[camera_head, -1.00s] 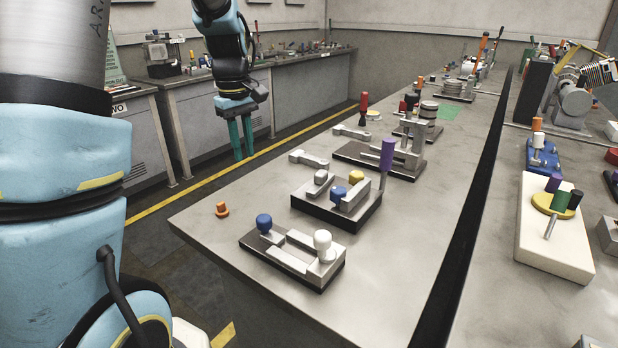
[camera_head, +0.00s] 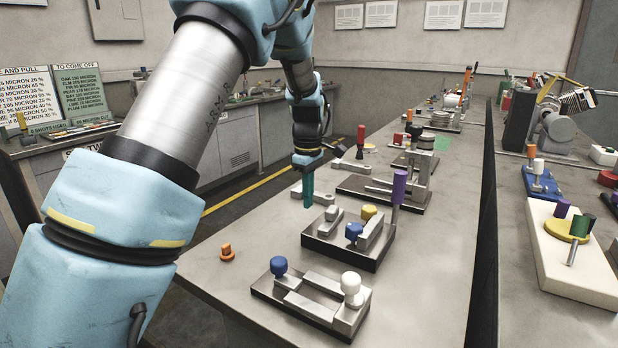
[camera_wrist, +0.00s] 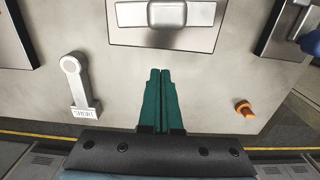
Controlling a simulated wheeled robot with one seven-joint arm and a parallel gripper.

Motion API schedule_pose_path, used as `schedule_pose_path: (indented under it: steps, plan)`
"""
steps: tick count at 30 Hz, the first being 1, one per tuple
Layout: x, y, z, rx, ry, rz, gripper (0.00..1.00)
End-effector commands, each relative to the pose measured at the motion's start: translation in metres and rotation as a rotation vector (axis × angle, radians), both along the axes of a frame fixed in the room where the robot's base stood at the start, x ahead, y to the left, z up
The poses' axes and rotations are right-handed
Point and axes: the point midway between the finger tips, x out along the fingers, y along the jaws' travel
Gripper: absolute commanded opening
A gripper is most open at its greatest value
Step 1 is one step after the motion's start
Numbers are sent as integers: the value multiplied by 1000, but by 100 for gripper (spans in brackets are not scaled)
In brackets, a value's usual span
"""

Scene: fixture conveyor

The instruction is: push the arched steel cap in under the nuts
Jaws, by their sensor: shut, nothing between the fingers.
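The steel piece with a raised rounded block, which looks like the arched cap (camera_head: 332,214), lies on the left side of a dark-based fixture (camera_head: 345,256). It also shows at the top of the wrist view (camera_wrist: 167,12), cut by the frame edge. A yellow knob (camera_head: 369,212) and a blue knob (camera_head: 353,231) stand beside a steel bar to its right; they seem to be the nuts. My gripper (camera_head: 308,203) has its teal fingers shut and empty, left of the fixture. In the wrist view the fingertips (camera_wrist: 160,71) appear short of the fixture's edge; their height is unclear.
A loose steel arm marked SHORT (camera_wrist: 80,88) lies beside my fingers. An orange knob (camera_head: 227,253) lies on the bench at the left. A fixture with blue and white knobs (camera_head: 318,300) is nearer. A purple handle (camera_head: 399,188) rises at the fixture's right. Bare bench lies left.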

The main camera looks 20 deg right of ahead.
Motion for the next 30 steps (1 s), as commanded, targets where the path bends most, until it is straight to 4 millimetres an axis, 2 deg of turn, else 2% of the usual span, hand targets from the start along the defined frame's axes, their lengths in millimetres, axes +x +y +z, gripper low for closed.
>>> schedule_pose_path:
  steps: [3, 6, 12, 26, 30]
  plan:
    - [-1, 1, -22, 4, 3, 0, 0]
    - [-15, -12, -17, 0, 0, -6, 0]
    - [-29, -23, -19, 0, 0, -3, 0]
    - [-34, -27, -19, 0, 0, -2, 0]
    - [-54, -44, -18, 0, 0, -6, 0]
